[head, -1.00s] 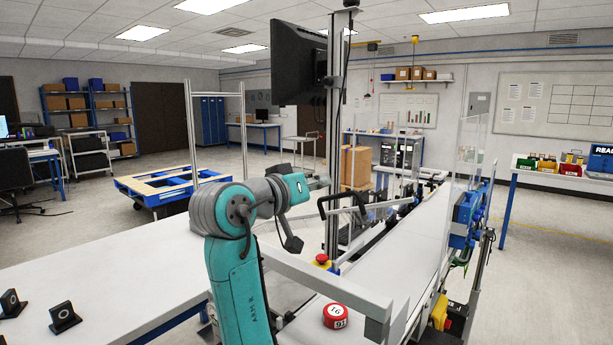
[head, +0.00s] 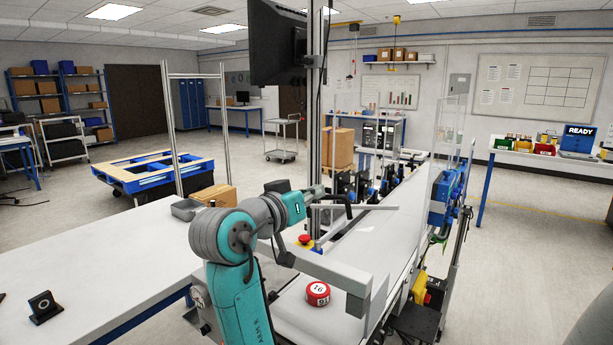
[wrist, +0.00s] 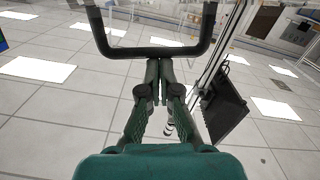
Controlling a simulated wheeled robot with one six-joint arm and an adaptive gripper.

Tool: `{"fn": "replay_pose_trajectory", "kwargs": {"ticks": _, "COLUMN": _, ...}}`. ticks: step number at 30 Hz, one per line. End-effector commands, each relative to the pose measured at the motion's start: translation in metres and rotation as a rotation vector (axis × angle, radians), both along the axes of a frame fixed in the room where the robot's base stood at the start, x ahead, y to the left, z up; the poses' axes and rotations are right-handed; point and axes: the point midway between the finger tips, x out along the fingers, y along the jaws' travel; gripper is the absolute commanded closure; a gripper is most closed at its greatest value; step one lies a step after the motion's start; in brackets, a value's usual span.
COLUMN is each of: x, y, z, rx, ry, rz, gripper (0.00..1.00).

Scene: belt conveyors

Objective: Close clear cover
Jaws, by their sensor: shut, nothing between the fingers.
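A dark U-shaped handle (head: 346,206) is in front of my gripper (head: 322,194) in the head view. A thin pale bar (head: 376,207) runs right from it above the belt; this looks like the clear cover seen nearly edge-on, and its sheet is hard to make out. In the wrist view the black handle (wrist: 150,52) spans the top, close beyond the fingertips of my gripper (wrist: 160,66). The fingers are together and hold nothing. I cannot tell whether they touch the handle.
A red-and-white round part (head: 318,294) lies on the white belt (head: 350,245). A red emergency button (head: 305,240) and a post (head: 316,130) stand beside the belt. A monitor (head: 277,45) hangs on the post. A clear upright panel (head: 452,120) stands at the belt's far right.

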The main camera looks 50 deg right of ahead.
Motion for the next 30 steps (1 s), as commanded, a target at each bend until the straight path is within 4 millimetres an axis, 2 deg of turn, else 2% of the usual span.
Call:
{"fn": "replay_pose_trajectory", "kwargs": {"ticks": 9, "x": -0.020, "y": -0.001, "z": -0.055, "rx": 0.006, "ry": -0.122, "rz": -0.001, "gripper": 1.00}}
{"fn": "replay_pose_trajectory", "kwargs": {"ticks": 15, "x": -0.026, "y": -0.001, "z": -0.077, "rx": 0.005, "ry": -0.127, "rz": -0.001, "gripper": 1.00}}
{"fn": "replay_pose_trajectory", "kwargs": {"ticks": 21, "x": -0.028, "y": -0.001, "z": -0.085, "rx": 0.010, "ry": -0.125, "rz": -0.003, "gripper": 1.00}}
{"fn": "replay_pose_trajectory", "kwargs": {"ticks": 30, "x": -0.028, "y": -0.002, "z": -0.084, "rx": 0.008, "ry": -0.124, "rz": -0.004, "gripper": 1.00}}
